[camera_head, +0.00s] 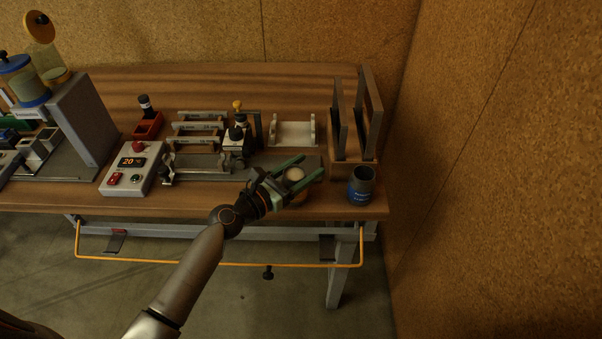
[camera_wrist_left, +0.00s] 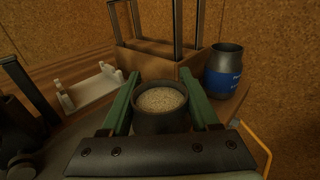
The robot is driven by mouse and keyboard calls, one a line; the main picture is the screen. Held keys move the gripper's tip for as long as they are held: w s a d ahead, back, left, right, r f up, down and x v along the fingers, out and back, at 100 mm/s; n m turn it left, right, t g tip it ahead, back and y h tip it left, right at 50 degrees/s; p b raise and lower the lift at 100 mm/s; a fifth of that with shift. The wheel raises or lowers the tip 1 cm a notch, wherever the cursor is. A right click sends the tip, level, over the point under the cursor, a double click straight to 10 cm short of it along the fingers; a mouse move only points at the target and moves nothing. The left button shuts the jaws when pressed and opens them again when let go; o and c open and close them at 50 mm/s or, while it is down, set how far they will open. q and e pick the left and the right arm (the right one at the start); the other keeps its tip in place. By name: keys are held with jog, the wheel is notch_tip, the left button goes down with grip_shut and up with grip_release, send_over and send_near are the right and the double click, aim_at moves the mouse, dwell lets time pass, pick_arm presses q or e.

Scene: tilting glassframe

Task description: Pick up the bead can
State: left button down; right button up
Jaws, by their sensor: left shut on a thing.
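The bead can (camera_head: 294,175) is a dark round can, open at the top and filled with pale beads. It is near the front right of the workbench in the head view. In the left wrist view the bead can (camera_wrist_left: 160,106) sits upright between the two green fingers. My left gripper (camera_head: 312,165) is shut on it, one finger along each side; the fingers also show in the left wrist view (camera_wrist_left: 160,76). The can's lower part is mostly hidden, so I cannot tell whether it touches the bench. My right gripper is not in view.
A dark jar with a blue label (camera_head: 361,188) stands right of the can, near the bench (camera_head: 230,202) corner. A wooden rack with upright dark frames (camera_head: 352,150) is behind. A white cradle (camera_head: 292,132) and a grey control box (camera_head: 132,169) lie leftward. A cork wall closes the right.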

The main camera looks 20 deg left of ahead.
pick_arm(q)
jog(key=s+r+p, duration=0.1)
jog(key=r, duration=0.1)
jog(key=s+r+p, duration=0.1)
jog(key=r+p, duration=0.2)
jog(key=r, duration=0.2)
jog(key=shift+s+a+r+p, duration=0.1)
jog(key=shift+s+p, duration=0.25)
jog(key=shift+s, duration=0.05)
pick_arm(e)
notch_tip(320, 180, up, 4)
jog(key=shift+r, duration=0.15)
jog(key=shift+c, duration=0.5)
pick_arm(q)
jog(key=s+a+r, duration=0.2)
jog(key=s+r, duration=0.1)
jog(key=s, duration=0.4)
jog(key=s+a+r, duration=0.3)
jog(key=s+r, duration=0.1)
jog(key=s, duration=0.3)
jog(key=shift+a, duration=0.2)
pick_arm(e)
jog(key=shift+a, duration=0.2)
